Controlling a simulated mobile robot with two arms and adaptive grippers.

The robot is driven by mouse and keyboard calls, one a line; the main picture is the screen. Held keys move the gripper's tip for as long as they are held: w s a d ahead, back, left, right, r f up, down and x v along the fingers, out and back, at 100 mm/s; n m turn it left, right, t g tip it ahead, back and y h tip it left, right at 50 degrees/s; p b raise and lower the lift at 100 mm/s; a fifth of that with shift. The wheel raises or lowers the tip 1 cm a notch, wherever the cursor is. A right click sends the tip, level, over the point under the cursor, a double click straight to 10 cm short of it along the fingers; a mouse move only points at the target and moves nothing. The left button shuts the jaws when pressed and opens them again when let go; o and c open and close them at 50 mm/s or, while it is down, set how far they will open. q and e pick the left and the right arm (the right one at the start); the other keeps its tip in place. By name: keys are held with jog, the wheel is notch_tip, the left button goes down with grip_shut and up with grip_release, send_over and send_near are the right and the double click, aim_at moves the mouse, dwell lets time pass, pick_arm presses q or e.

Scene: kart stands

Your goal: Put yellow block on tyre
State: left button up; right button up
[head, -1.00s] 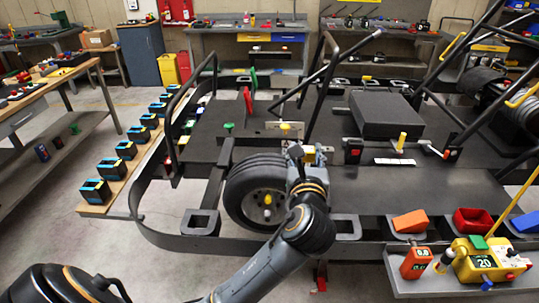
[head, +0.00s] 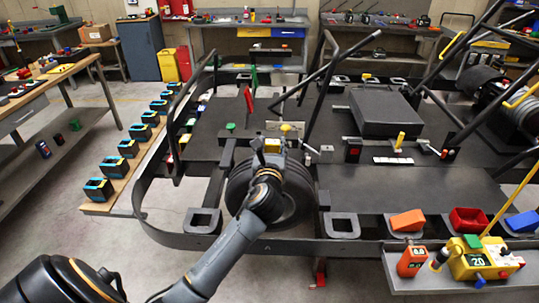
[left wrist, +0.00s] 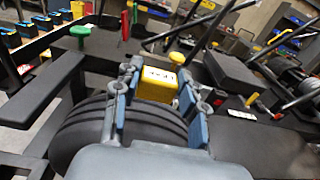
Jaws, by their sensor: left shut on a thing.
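My left gripper (head: 271,147) is shut on the yellow block (head: 272,142), at the top of the black tyre (head: 293,203) that stands upright in the kart frame. In the left wrist view the yellow block (left wrist: 155,87), with a white label on top, sits between the blue-grey fingers (left wrist: 158,80). The tyre (left wrist: 80,130) shows below and to the left there. I cannot tell whether the block touches the tyre. My arm hides the tyre's middle. The right gripper is not in view.
The dark kart frame surrounds the tyre, with a black flat panel (head: 410,188) to the right. A yellow knob (head: 288,128) is just behind the gripper. Battery-like boxes (head: 113,166) stand on a left bench.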

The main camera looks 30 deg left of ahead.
aim_at(269, 152)
pick_arm(q)
jog(key=shift+a+f, duration=0.2)
jog(key=shift+f, duration=0.1)
jog(key=f, duration=0.3)
jog(key=shift+w+a+f, duration=0.1)
jog(key=shift+a+f, duration=0.1)
jog(key=shift+a, duration=0.1)
jog(key=shift+f, duration=0.15)
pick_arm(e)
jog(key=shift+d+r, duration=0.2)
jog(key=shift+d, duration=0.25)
pick_arm(q)
jog(key=shift+f, duration=0.15)
jog(key=o, duration=0.9)
jog(key=shift+o, duration=0.2)
